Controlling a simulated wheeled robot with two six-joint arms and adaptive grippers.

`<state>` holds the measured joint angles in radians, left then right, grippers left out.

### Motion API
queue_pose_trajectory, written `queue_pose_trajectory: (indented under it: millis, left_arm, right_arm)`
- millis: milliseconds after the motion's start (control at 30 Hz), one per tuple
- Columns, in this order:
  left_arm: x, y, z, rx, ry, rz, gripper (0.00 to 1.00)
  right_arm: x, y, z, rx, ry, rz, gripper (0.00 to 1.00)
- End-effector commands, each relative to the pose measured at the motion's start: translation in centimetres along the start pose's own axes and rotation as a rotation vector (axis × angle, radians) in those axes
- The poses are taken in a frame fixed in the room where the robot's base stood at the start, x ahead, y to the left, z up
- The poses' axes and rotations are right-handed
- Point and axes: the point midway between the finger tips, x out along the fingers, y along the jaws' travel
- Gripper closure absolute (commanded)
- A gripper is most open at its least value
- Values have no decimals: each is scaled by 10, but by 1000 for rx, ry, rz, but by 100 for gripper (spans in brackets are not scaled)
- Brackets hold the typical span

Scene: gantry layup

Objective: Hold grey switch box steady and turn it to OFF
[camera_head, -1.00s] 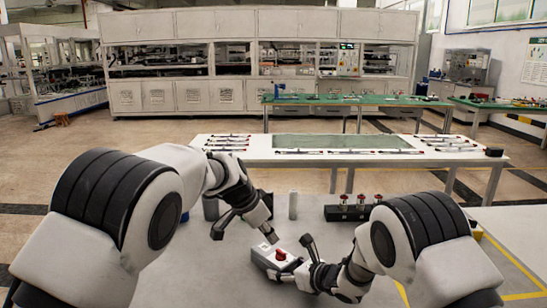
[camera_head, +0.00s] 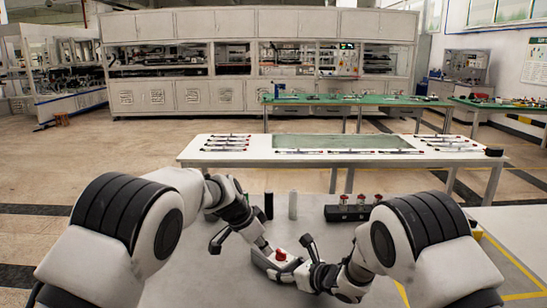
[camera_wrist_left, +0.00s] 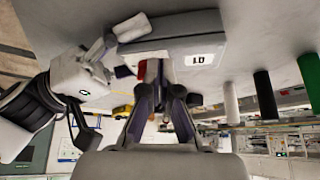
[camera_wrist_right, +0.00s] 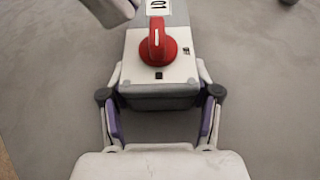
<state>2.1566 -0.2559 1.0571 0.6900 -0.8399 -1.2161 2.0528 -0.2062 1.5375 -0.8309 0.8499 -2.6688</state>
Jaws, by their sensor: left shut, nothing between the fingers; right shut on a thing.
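The grey switch box (camera_head: 263,260) lies on the pale table with a red rotary knob (camera_head: 281,254) on its light top face. In the right wrist view the knob (camera_wrist_right: 157,45) has its ridge along the box's length. My right gripper (camera_wrist_right: 160,95) is shut on the near end of the box, one finger on each side. My left gripper (camera_head: 264,247) is shut and empty, low by the box's far left end, close beside the knob. In the left wrist view its fingertips (camera_wrist_left: 162,88) are near the red knob (camera_wrist_left: 142,70); contact is unclear.
A dark block with several red-topped items (camera_head: 345,212) stands behind to the right. A white cylinder (camera_head: 293,205) and a dark one (camera_head: 268,206) stand behind the box.

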Motion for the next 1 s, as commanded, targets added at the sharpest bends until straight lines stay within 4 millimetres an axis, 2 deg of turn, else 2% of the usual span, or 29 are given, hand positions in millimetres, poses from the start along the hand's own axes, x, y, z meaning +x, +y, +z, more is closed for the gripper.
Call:
queue_pose_trajectory:
  millis: [1000]
  left_arm:
    - [7,3,-3,1,1,-1,100]
  right_arm:
    - [0,0,0,0,1,0,84]
